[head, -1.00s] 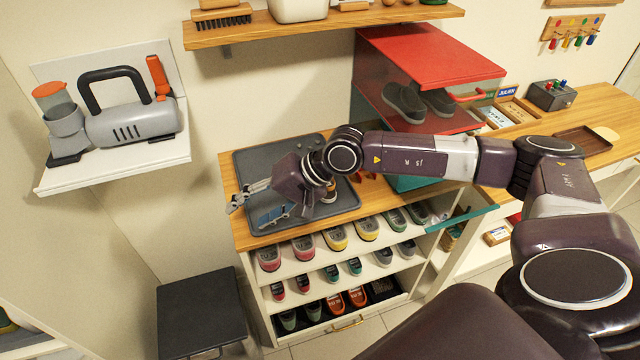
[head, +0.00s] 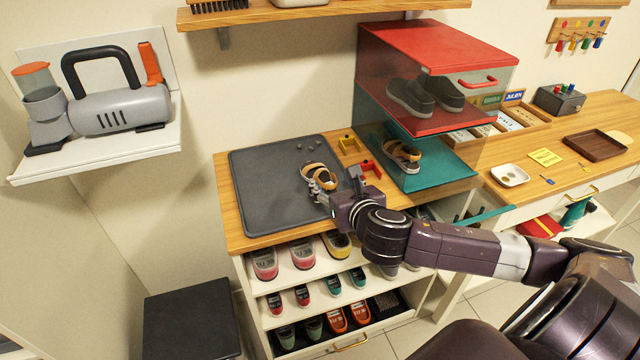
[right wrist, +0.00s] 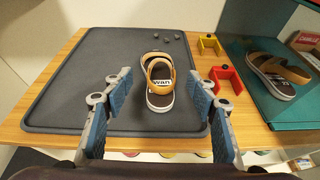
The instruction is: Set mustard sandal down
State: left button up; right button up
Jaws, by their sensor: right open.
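One mustard sandal (head: 321,180) rests on the dark grey tray (head: 262,200), near its right edge. It also shows in the right wrist view (right wrist: 159,82), with its heel towards me. My right gripper (head: 340,190) is open; in the right wrist view its two blue-padded fingers (right wrist: 160,112) stand apart on either side of the heel, not touching it as far as I can see. A second mustard sandal (head: 402,156) stands in the teal open box (head: 440,168) to the right. My left gripper is not in view.
Yellow (head: 350,144) and red (head: 372,168) brackets stand between tray and teal box. A red box (head: 438,50) with dark shoes sits above the teal one. Small grey pebbles (head: 313,147) lie at the tray's back. The tray's left part is clear.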

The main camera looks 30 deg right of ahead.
aim_at(324, 176)
jog(key=shift+d+f, duration=0.25)
jog(key=shift+f, duration=0.05)
jog(key=shift+w+d+f, duration=0.1)
jog(key=shift+w+f, duration=0.05)
jog(key=shift+w, duration=0.2)
jog(key=x, duration=0.6)
jog(key=shift+w+f+p, duration=0.3)
